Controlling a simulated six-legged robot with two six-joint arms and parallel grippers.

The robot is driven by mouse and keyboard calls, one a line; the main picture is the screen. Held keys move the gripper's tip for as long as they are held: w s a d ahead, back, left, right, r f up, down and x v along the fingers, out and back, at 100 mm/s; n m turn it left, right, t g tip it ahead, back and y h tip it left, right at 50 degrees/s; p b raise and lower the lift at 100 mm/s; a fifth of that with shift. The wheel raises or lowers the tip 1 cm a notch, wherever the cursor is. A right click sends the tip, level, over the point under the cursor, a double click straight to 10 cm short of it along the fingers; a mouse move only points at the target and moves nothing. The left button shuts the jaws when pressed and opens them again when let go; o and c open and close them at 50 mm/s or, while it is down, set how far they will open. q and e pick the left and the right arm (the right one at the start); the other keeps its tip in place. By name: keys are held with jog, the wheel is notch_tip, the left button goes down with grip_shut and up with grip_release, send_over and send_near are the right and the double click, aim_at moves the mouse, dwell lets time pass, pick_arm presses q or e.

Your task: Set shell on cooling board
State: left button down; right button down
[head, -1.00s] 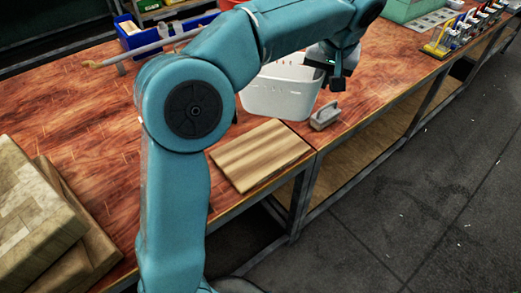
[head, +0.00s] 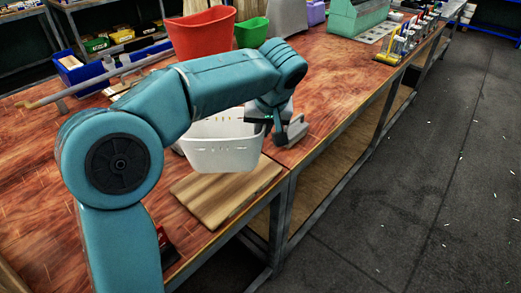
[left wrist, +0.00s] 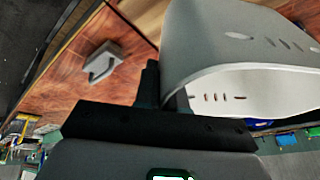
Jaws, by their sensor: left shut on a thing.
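The shell is a white tub with small slots (head: 215,155), in the middle of the head view. My left gripper (head: 262,120) is shut on its right wall near the rim. In the left wrist view the shell (left wrist: 215,45) fills the upper right, with its wall between my fingers (left wrist: 165,95). The cooling board, a flat striped wooden board (head: 215,200), lies at the table's front edge. The shell's lower edge overlaps the board's rear part in the picture; I cannot tell whether they touch. My right gripper is not in view.
A grey handled block (head: 290,132) sits right of the shell; it also shows in the left wrist view (left wrist: 102,60). A red bin (head: 203,33) and a green bin (head: 251,33) stand behind.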

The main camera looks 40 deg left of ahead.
pick_arm(q)
jog(key=shift+s+f, duration=0.1)
jog(key=shift+f, duration=0.6)
jog(key=shift+f+b, duration=0.45)
jog(key=shift+f, duration=1.55)
jog(key=shift+f+b, duration=0.3)
jog(key=c, duration=1.2)
grip_release()
jog(key=shift+r, duration=0.1)
